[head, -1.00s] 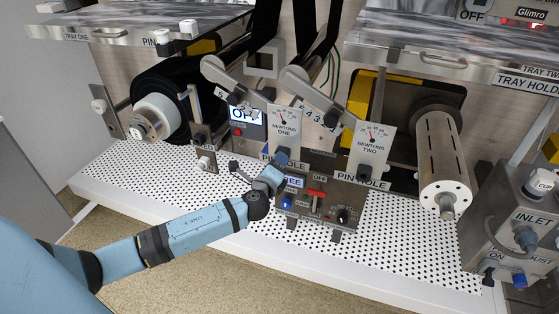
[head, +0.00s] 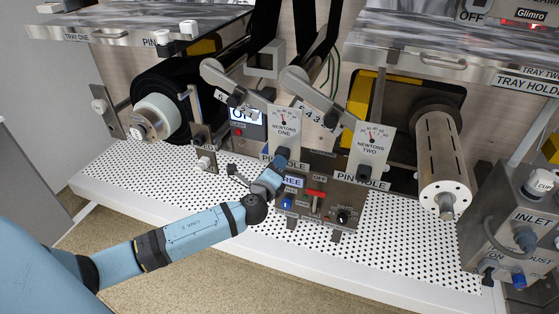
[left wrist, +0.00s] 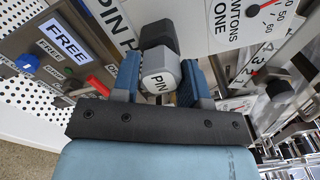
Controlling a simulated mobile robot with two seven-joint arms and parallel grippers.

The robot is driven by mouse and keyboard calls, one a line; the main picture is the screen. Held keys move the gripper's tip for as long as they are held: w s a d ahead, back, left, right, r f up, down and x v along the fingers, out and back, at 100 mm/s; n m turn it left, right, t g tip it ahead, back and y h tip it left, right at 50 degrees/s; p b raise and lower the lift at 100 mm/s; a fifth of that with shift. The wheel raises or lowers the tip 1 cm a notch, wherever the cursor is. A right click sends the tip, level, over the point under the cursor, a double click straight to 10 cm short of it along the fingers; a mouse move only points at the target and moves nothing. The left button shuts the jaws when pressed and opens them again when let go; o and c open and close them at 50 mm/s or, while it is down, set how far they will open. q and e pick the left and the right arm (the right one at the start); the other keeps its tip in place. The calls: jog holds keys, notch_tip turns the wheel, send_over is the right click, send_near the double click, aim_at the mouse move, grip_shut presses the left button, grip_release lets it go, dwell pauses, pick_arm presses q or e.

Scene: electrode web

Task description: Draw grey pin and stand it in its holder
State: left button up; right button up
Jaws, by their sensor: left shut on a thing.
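A dark block shows just behind the pin head. In the head view my left gripper (head: 280,162) is at the lower edge of the NEWTONS ONE plate (head: 284,128), by its PIN HOLE label, and hides most of the pin. I cannot tell how far the pin sits in the hole. My right gripper is not in view.
The control box (head: 318,205) with a red lever stands just right of my left gripper. The NEWTONS TWO plate (head: 371,148) with a dark knob is further right. Rollers flank the middle. The perforated white deck (head: 390,240) is mostly clear in front.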

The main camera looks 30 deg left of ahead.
pick_arm(q)
jog(key=shift+s, duration=0.1)
jog(key=shift+p+v, duration=0.3)
jog(key=shift+v, duration=1.55)
